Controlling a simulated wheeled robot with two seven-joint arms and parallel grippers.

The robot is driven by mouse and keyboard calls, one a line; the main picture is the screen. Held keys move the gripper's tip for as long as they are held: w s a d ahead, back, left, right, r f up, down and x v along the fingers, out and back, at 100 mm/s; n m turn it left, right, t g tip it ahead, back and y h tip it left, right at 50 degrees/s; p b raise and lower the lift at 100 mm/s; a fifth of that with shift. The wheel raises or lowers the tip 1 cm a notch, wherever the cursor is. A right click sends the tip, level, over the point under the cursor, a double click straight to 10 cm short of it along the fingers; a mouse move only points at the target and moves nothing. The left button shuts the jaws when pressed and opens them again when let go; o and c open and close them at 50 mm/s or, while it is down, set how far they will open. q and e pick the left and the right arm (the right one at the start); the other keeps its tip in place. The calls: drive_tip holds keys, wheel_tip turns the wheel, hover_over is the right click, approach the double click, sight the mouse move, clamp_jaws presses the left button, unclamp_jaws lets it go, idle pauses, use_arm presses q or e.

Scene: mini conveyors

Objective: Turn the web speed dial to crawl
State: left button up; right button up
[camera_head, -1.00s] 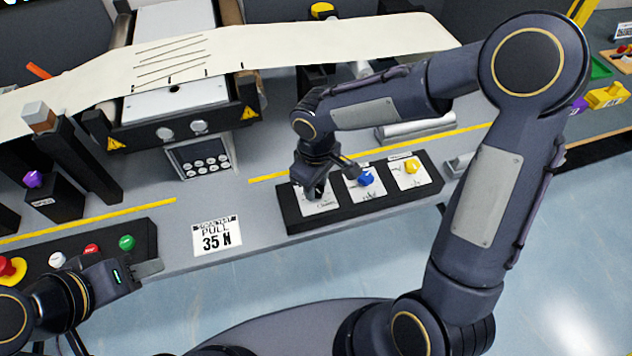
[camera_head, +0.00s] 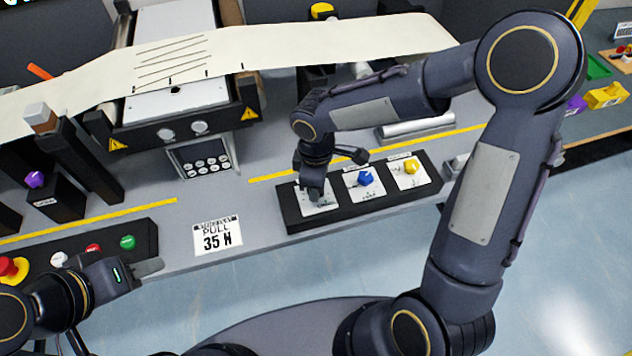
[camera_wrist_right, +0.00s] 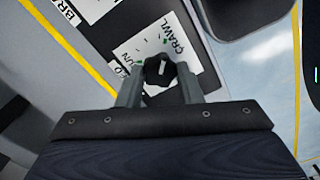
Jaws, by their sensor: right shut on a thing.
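The web speed dial (camera_wrist_right: 158,70) is a black knob with a white mark on a white plate (camera_wrist_right: 135,48), seen in the right wrist view. The plate's word CRAWL is at the upper right of the knob, and a partly hidden word ending in UN is at the lower left. I cannot tell exactly where the mark points. My right gripper (camera_wrist_right: 160,88) is shut on the knob. In the head view, my right gripper (camera_head: 313,192) is down over the leftmost plate of the black panel (camera_head: 292,215), hiding the knob. My left gripper (camera_head: 148,268) is empty, away at lower left.
A blue knob (camera_head: 365,179) and a yellow knob (camera_head: 411,167) sit right of the gripped dial. A button box (camera_head: 145,236) stands near my left gripper. A pale web (camera_head: 300,45) runs across the back. A 35 N sign (camera_head: 218,236) is left of the panel.

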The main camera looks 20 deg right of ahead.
drive_tip(key=shift+w, duration=0.1)
drive_tip(key=o, duration=1)
drive_tip(key=shift+c, duration=0.2)
wheel_tip(320, 180, up, 8)
drive_tip(key=shift+f, duration=0.1)
drive_tip(key=s+d+r+m+t+y, duration=0.2)
drive_tip(key=s+d+m, duration=0.2)
drive_tip(key=s+m, duration=0.3)
drive_tip(key=s+d+r+m+t+y, duration=0.1)
drive_tip(key=s+d+r+m+t, duration=0.2)
drive_tip(key=s, duration=0.7)
drive_tip(key=d+m, duration=0.2)
drive_tip(key=m, duration=0.2)
drive_tip(key=shift+m+t+y, duration=0.3)
drive_tip(key=shift+m+y, duration=0.1)
